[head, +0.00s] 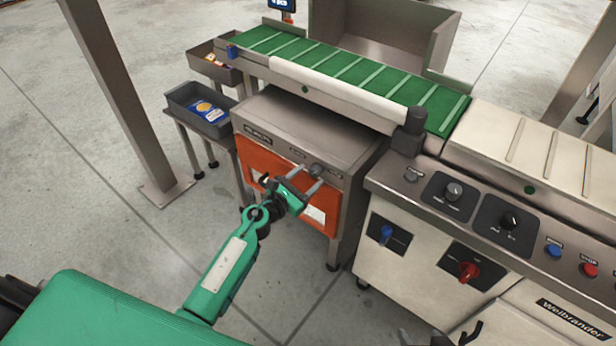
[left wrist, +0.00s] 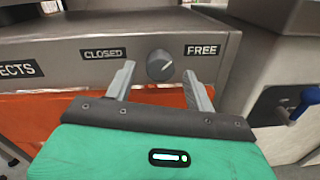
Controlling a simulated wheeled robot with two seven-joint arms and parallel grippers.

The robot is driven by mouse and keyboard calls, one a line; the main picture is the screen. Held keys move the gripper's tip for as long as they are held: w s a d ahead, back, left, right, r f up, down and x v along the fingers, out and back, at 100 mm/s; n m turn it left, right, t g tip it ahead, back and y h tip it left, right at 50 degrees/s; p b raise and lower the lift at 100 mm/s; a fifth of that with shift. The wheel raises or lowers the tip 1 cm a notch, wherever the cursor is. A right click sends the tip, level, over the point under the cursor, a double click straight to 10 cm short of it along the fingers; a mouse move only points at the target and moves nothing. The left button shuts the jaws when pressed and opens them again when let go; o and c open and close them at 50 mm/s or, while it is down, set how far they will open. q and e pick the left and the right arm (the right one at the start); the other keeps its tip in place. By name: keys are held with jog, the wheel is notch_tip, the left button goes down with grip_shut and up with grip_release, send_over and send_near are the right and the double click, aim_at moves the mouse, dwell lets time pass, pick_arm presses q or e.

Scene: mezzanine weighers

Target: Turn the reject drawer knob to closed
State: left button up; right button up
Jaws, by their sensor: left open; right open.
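The reject drawer knob (left wrist: 160,65) is a round grey dial on the metal panel, between a CLOSED label (left wrist: 103,53) at left and a FREE label (left wrist: 206,50) at right. Its pale pointer line slants up and right, towards FREE. In the head view the knob (head: 317,169) sits on the upper front of the cabinet. My left gripper (head: 306,180) is open, its fingers pointing at the panel; in the left wrist view the fingertips (left wrist: 163,78) lie just below and either side of the knob, apparently not touching it. My right gripper (head: 438,338) barely shows at the bottom edge.
The orange drawer front (head: 262,162) is below the panel. A green conveyor (head: 345,72) runs above. A control cabinet (head: 420,225) with other knobs and buttons stands close at right. Grey bins (head: 184,98) and a post (head: 125,110) are at left; floor is open in front.

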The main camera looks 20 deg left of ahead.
pick_arm(q)
jog(key=shift+w+d, duration=0.15)
jog(key=shift+w, duration=0.2)
jog(key=shift+c, duration=0.2)
jog(key=c, duration=0.9)
jog(key=shift+c, duration=0.2)
